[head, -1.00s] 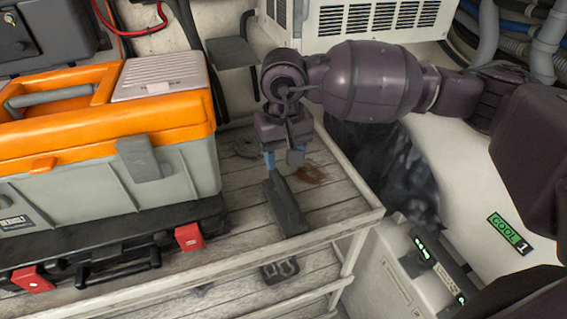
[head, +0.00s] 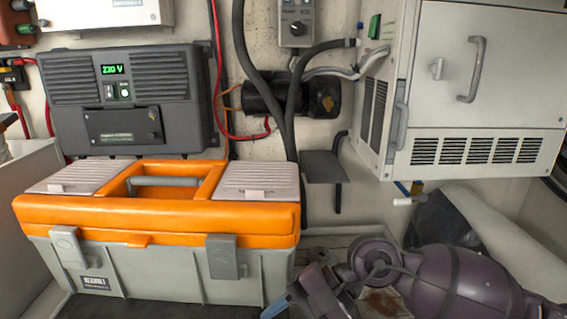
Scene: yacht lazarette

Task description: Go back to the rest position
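My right arm comes in from the lower right, and its purple-grey gripper (head: 282,304) hangs at the bottom edge, just right of the toolbox. One blue fingertip shows; the rest of the fingers is cut off or hidden, so I cannot tell whether it is open or holds anything. My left gripper is not in view. The shelf (head: 340,241) shows only in part behind my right arm.
An orange and grey toolbox (head: 160,215) stands at the left. Behind it is a dark grey inverter (head: 135,135) reading 230 V. A white cabinet (head: 490,75) with a handle juts out at the upper right. Hoses (head: 248,85) run down the wall between them.

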